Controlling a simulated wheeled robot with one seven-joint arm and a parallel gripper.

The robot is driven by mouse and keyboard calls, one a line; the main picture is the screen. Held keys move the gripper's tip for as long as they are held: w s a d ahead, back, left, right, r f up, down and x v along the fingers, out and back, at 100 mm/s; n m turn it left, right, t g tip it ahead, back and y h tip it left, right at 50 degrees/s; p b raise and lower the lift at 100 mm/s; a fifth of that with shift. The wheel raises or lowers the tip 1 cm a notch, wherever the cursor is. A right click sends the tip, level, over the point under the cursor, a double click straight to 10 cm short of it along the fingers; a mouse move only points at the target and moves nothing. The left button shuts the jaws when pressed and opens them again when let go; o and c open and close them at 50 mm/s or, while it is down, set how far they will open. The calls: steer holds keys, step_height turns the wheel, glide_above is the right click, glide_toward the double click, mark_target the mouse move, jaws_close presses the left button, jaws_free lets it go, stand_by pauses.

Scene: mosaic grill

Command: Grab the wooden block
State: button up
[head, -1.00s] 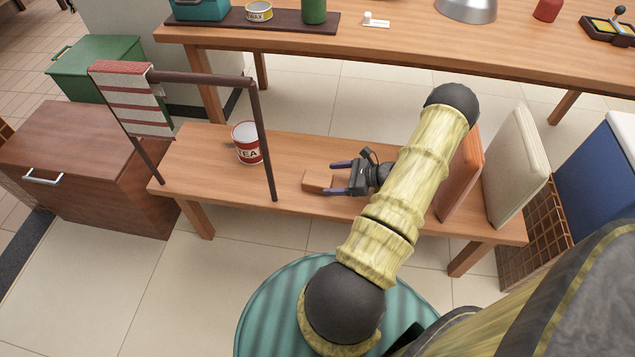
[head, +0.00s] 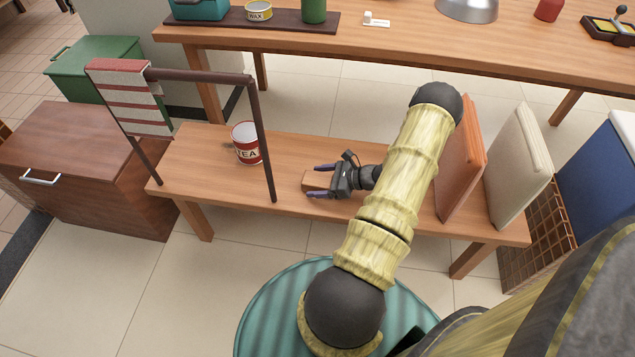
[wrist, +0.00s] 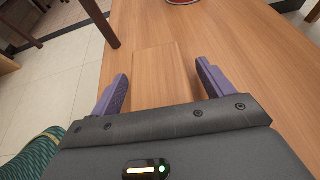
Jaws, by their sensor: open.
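The wooden block (head: 315,181) lies on the low wooden bench, its colour close to the bench top. My gripper (head: 321,181) is open, its two purple fingers reaching left on either side of the block in the head view. In the wrist view the block (wrist: 156,72) lies between and ahead of the open fingers of my gripper (wrist: 162,80). Gaps show between the block and both fingers. The block's near end is hidden behind the gripper body.
A red and white tea tin (head: 246,143) stands on the bench (head: 200,170) left of the block. A dark rail (head: 262,140) holding a striped towel (head: 130,95) rises in front of the tin. An orange board (head: 460,160) and a cream board (head: 518,165) stand at the right.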

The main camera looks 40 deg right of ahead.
mark_target(319, 179)
steer(key=c, duration=1.1)
steer(key=shift+r, duration=0.1)
step_height(319, 179, up, 10)
steer(key=p, duration=0.3)
